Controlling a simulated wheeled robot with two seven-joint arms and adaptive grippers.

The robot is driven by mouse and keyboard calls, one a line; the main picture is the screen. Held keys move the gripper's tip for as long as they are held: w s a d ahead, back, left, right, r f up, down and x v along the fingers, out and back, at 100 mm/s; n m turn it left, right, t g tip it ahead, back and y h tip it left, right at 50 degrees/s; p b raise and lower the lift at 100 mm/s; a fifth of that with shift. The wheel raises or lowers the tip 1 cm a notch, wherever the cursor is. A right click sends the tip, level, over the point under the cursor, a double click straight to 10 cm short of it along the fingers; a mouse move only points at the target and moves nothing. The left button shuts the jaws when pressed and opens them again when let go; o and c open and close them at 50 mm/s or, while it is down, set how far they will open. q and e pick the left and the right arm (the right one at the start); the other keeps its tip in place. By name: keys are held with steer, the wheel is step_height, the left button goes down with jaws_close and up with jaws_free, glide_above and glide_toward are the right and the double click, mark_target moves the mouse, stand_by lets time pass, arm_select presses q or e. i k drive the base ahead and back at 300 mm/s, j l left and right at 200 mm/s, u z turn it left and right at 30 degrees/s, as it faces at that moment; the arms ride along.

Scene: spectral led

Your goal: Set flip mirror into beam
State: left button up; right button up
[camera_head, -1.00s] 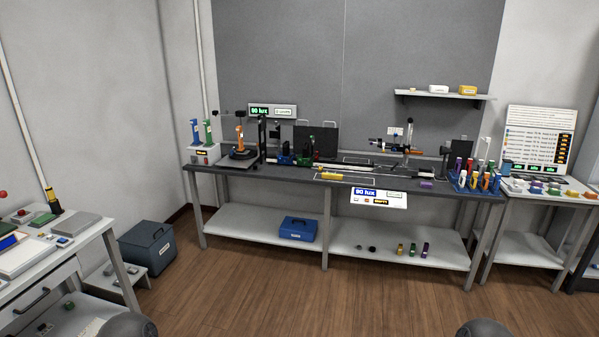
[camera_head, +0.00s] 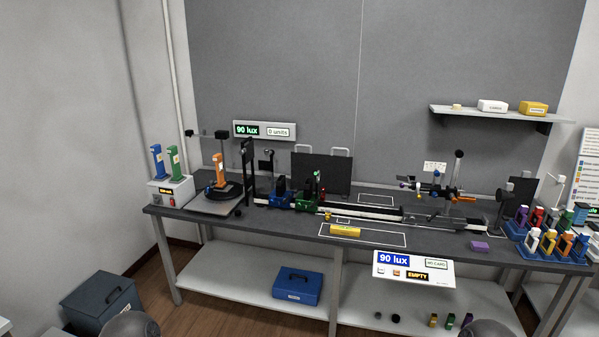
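A long optical rail (camera_head: 370,212) runs along the dark bench (camera_head: 190,222). A blue carrier (camera_head: 274,201) and a green carrier (camera_head: 306,202) with black upright parts stand on its left portion. A small dark upright mount (camera_head: 266,160) shows behind the blue carrier. I cannot tell which of these is the flip mirror or how it is set. A wall display (camera_head: 264,130) reads "90 lux" and "0 units". A front panel (camera_head: 413,269) reads "90 lux", "NO CARD" and "EMPTY". Neither of my grippers is in view; only rounded grey parts of mine show at the bottom edge.
An orange post (camera_head: 219,170) stands on a turntable at left, beside a box (camera_head: 170,191) with blue and green posts. A yellow block (camera_head: 345,231) lies in an outlined area. Coloured holders fill a blue rack (camera_head: 552,250) at right. A blue case (camera_head: 299,286) sits below.

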mark_target(265, 166)
steer(key=i+l+u, duration=0.1)
steer(key=i+u, duration=0.25)
steer(key=i, duration=0.25)
steer(key=i+l+u, duration=0.35)
steer(key=i, duration=0.2)
steer(key=i+l+u, duration=0.35)
steer(key=i, duration=0.2)
